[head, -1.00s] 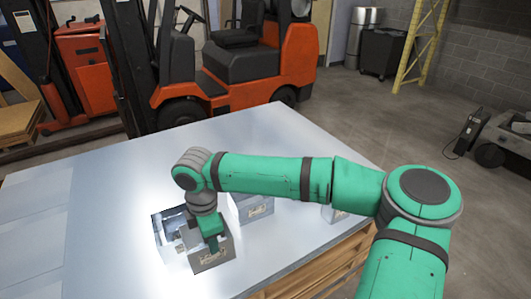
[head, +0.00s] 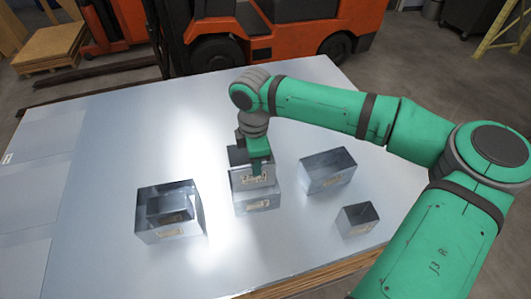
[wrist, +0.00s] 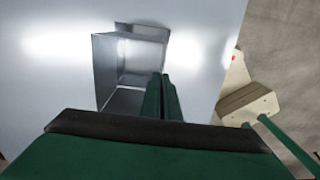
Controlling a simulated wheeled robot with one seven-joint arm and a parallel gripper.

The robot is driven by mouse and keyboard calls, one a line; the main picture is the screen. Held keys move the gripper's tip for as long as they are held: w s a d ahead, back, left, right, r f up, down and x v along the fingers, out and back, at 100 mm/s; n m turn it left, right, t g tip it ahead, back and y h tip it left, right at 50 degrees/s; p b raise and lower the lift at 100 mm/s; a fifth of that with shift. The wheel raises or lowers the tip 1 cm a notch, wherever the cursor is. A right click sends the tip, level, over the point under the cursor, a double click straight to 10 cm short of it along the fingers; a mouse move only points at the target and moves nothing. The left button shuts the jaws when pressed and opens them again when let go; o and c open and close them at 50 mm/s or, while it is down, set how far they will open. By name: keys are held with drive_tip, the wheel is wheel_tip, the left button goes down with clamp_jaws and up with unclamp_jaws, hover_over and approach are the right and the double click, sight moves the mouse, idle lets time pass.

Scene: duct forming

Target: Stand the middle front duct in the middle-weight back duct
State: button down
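My gripper (head: 262,168) is shut on one wall of a small open metal duct (head: 240,156) with a label on its front. In the wrist view the shut fingers (wrist: 161,92) meet at the right wall of this hollow, square duct (wrist: 104,75). The held duct is upright over the middle large duct (head: 258,205). It hides most of that duct's opening, and I cannot tell whether its lower edge is inside. A strip of metal (wrist: 142,30) shows beyond it in the wrist view.
At left, a large duct (head: 150,237) has a smaller duct (head: 170,208) inside. At right stand another large duct (head: 322,181) and a small duct (head: 358,227). The metal table (head: 110,150) is clear around them. A forklift (head: 260,40) stands behind.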

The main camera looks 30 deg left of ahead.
sight(258, 183)
drive_tip(key=shift+w+f, duration=0.15)
drive_tip(key=shift+f, duration=4.6)
drive_tip(key=c, duration=1.9)
unclamp_jaws()
drive_tip(key=shift+c, duration=0.2)
drive_tip(key=shift+r, duration=3.5)
drive_tip(key=shift+a, duration=0.1)
